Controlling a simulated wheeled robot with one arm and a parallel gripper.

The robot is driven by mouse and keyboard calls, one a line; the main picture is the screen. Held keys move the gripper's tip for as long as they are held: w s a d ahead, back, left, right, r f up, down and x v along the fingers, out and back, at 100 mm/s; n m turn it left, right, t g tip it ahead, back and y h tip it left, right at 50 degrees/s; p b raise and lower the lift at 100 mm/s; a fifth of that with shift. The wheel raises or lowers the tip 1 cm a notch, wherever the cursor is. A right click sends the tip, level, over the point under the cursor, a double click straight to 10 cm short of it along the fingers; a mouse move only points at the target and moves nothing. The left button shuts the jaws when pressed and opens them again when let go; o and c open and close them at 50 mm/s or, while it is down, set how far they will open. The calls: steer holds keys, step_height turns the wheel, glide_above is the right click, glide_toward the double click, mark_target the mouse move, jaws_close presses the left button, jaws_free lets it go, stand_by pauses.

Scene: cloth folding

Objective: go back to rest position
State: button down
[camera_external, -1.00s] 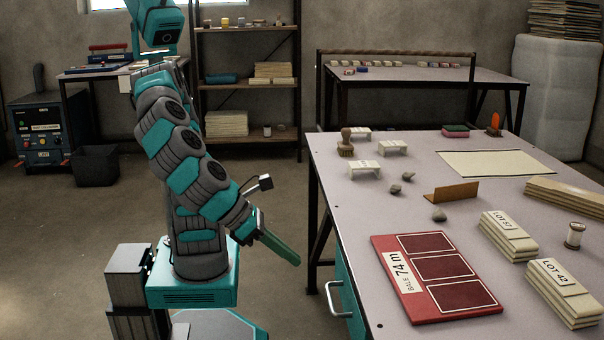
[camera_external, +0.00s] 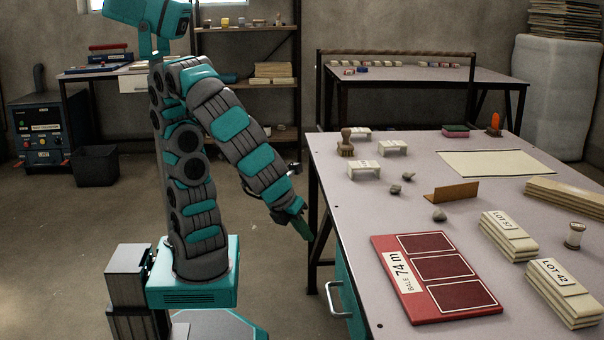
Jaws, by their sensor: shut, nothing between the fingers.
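My gripper (camera_external: 303,228) hangs at the end of my arm, pointing down and to the right, beside the left edge of the work table (camera_external: 345,225). Its green fingers are shut with nothing between them. It is apart from everything on the table top. No cloth is in the gripper.
On the table are a red board marked 74 m (camera_external: 412,298) with dark panels, folded stacks labelled LOT 57 (camera_external: 508,237) and LOT 42 (camera_external: 562,292), a brown angled block (camera_external: 450,193), small stones (camera_external: 439,214) and a cream sheet (camera_external: 497,164).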

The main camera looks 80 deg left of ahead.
steer(key=s+a+f+n+g, duration=0.3)
steer(key=a+n, duration=0.3)
steer(key=a, duration=0.1)
steer(key=s+a+f+n+g, duration=0.2)
steer(key=s+a+n+g, duration=0.1)
steer(key=a+n, duration=0.4)
steer(key=s+a+r+n+g+h, duration=0.1)
steer(key=s+a+n+h, duration=0.2)
steer(key=s+n, duration=0.4)
steer(key=n, duration=0.6)
steer(key=shift+s+a, duration=0.25)
steer(key=shift+s, duration=0.15)
